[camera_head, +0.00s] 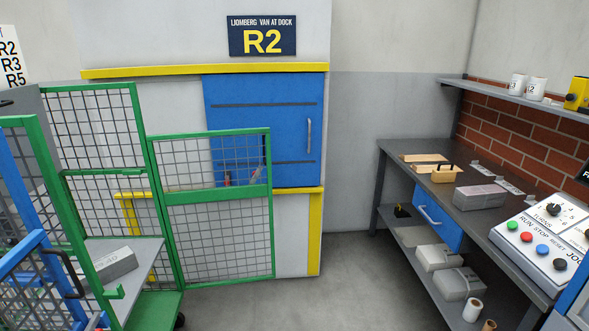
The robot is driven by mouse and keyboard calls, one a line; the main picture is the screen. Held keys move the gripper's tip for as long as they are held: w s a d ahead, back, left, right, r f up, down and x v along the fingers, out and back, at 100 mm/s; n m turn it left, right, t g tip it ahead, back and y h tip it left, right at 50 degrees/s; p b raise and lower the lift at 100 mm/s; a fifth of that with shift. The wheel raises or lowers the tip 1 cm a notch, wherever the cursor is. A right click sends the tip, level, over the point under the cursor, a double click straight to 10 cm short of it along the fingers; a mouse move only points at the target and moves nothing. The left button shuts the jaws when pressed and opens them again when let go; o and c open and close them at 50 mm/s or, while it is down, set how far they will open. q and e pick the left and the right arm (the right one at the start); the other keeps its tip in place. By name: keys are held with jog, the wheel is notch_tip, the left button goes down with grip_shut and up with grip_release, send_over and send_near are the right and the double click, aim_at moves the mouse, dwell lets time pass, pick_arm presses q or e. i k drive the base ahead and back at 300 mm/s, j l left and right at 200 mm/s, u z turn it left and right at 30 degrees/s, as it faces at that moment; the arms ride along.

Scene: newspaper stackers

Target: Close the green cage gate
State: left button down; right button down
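The green cage (94,87) stands at the left, with green posts and wire mesh sides. Its green gate (212,196) is a framed mesh panel with a solid middle bar. The gate stands open, swung out to the right from the cage's right-hand post, in front of the blue dock door. A grey bundle (116,264) lies on the cage shelf (142,251). A green hook-like piece (115,293) sticks out at the cage's front. Neither of my grippers is in view.
A blue mesh frame (30,262) with a black handle stands at the lower left, partly overlapping the green cage. The blue dock door (300,98) is shut. A workbench (402,151) with bundles and a control panel (541,245) fills the right. Grey floor between is clear.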

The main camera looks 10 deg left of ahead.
aim_at(220, 194)
jog(key=i+z, duration=0.15)
jog(key=i, duration=1.35)
